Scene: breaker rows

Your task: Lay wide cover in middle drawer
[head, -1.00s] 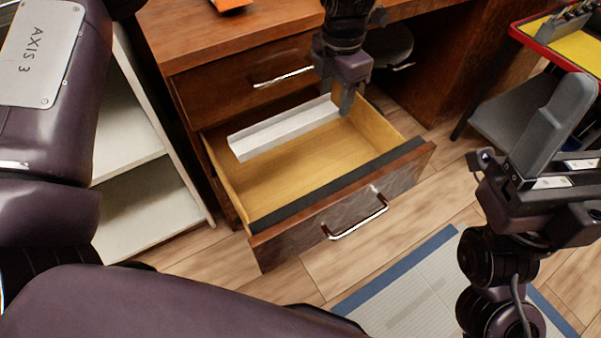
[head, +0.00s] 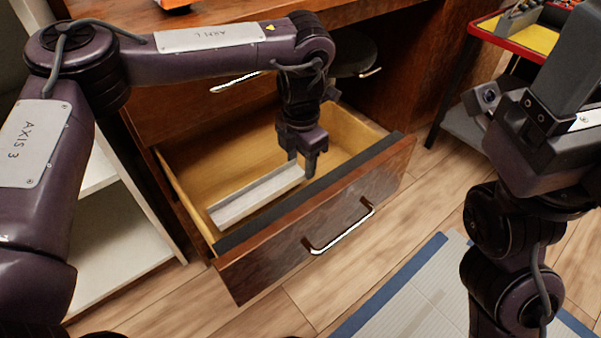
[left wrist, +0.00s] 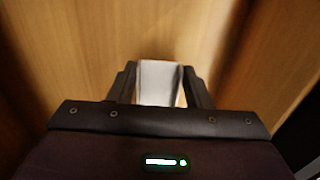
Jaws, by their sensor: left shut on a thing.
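The wide cover (head: 250,197) is a long white channel-shaped strip. My left gripper (head: 301,168) is shut on its right end and holds it low inside the open drawer (head: 270,268), close behind the dark inner edge of the drawer front. I cannot tell whether the cover touches the drawer floor. In the left wrist view the cover (left wrist: 160,82) sits between the two dark fingers (left wrist: 158,90), over wood-coloured drawer surfaces. My right gripper (head: 560,85) is at the upper right, away from the drawer; its opening is not clear.
A closed drawer with a metal handle (head: 236,82) is above the open one. A white shelf unit (head: 125,235) stands to the left. A red-edged tray (head: 490,24) with a yellow inside is at the upper right. A blue-bordered mat (head: 400,300) lies on the wooden floor.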

